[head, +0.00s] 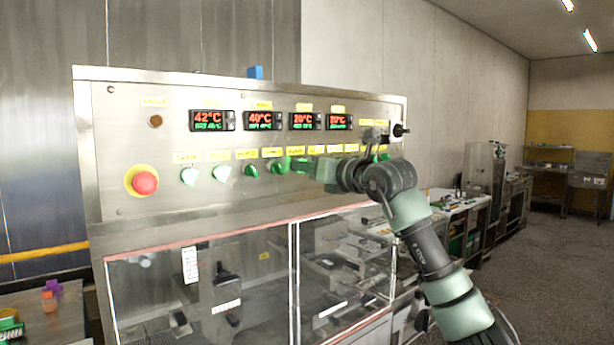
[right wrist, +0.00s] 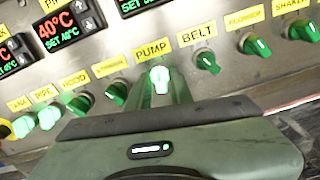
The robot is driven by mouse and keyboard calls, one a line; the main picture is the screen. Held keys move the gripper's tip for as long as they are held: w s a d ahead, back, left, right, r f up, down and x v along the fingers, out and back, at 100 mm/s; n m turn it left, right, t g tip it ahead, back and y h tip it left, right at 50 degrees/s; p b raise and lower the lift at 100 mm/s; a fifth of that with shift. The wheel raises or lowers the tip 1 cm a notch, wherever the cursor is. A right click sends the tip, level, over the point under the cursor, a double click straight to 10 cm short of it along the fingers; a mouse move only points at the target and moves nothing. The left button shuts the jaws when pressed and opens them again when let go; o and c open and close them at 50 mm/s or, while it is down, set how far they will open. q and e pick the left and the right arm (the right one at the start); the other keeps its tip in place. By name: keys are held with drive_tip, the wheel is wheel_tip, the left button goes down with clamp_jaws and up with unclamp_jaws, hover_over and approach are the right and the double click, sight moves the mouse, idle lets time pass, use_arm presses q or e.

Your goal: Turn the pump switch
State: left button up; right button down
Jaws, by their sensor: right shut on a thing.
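The pump switch (right wrist: 159,78) is a knob under the yellow PUMP label (right wrist: 153,50) on the steel control panel (head: 130,105). In the right wrist view it glows pale green-white and sits between the fingers of my right gripper (right wrist: 160,92). My right gripper is shut on it. In the head view my right gripper (head: 303,165) reaches the switch row from the right, and the pump switch is largely covered. My left gripper is in neither view.
Neighbouring knobs are the belt switch (right wrist: 207,62) on the right and the tempering switch (right wrist: 117,93) on the left. A red emergency button (head: 145,182) sits at the panel's left. Temperature displays (head: 212,120) are above. Clear guard panels lie below.

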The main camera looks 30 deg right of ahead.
drive_tip(key=shift+m+b, duration=0.6)
drive_tip(key=shift+m, duration=1.3)
drive_tip(key=c, duration=1.5)
unclamp_jaws()
drive_tip(key=s+b, duration=0.1)
drive_tip(key=s, duration=0.1)
drive_tip(key=s+b, duration=0.1)
drive_tip(key=s, duration=0.2)
drive_tip(key=s+b, duration=0.2)
drive_tip(key=s, duration=0.1)
drive_tip(key=shift+d, duration=0.35)
